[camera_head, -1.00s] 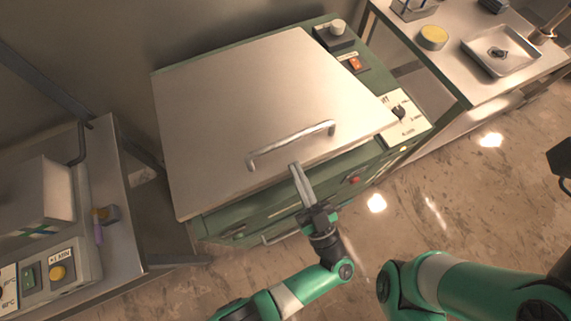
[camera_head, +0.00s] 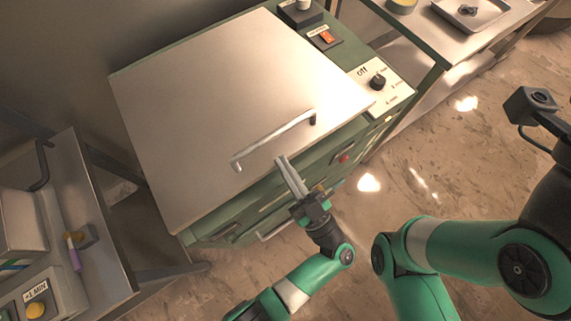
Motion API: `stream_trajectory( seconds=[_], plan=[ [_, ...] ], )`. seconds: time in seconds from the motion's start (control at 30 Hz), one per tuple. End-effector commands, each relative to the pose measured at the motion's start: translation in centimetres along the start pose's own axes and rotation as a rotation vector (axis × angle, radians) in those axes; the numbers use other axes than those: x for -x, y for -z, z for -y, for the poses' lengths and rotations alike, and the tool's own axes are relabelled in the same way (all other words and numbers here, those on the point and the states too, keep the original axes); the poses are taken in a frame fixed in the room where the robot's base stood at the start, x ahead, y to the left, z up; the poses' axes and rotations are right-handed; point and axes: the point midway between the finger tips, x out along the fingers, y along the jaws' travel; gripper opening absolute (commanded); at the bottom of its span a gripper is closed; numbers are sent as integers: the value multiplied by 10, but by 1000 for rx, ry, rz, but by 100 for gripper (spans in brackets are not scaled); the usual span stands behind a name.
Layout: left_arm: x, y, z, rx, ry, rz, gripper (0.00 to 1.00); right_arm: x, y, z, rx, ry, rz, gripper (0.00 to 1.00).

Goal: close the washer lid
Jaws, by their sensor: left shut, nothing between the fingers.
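The washer is a green box with a broad, flat metal lid (camera_head: 220,95) that lies nearly level over its top. The lid's front edge overhangs the green front (camera_head: 215,224), and I cannot tell whether it is fully seated. A bar handle (camera_head: 270,141) runs along the lid near its front edge. My left gripper (camera_head: 282,160) is shut and empty. Its fingertips overlap the lid's front edge in the picture, just below the handle; I cannot tell whether they touch. My right gripper is out of view.
The washer's control strip with a dial (camera_head: 377,82) and red switch (camera_head: 326,37) is right of the lid. A metal bench with a tray (camera_head: 472,12) stands at upper right. Another bench (camera_head: 97,202) with a yellow-button box (camera_head: 36,309) stands at left. Open floor lies in front.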

Motion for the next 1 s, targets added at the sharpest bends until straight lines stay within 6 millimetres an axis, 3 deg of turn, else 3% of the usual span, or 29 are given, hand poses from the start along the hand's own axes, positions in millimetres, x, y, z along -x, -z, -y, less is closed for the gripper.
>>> stream_trajectory(
  seconds=[0.2, 0.27, 0.4, 0.53, 0.7, 1.0],
  plan=[
    [-24, 45, -1, 2, -2, 0, 0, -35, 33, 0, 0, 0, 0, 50],
    [6, 25, -2, 0, -10, 0, 0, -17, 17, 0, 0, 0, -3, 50],
    [44, 19, -2, 2, -8, 0, 0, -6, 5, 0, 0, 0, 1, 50],
    [69, 16, -2, 2, -6, 0, 0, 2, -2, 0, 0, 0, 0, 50],
    [82, 17, -1, 3, -2, 0, 0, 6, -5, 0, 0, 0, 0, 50],
    [82, 18, -1, 2, -2, 0, 0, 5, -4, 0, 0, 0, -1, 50]
  ],
)
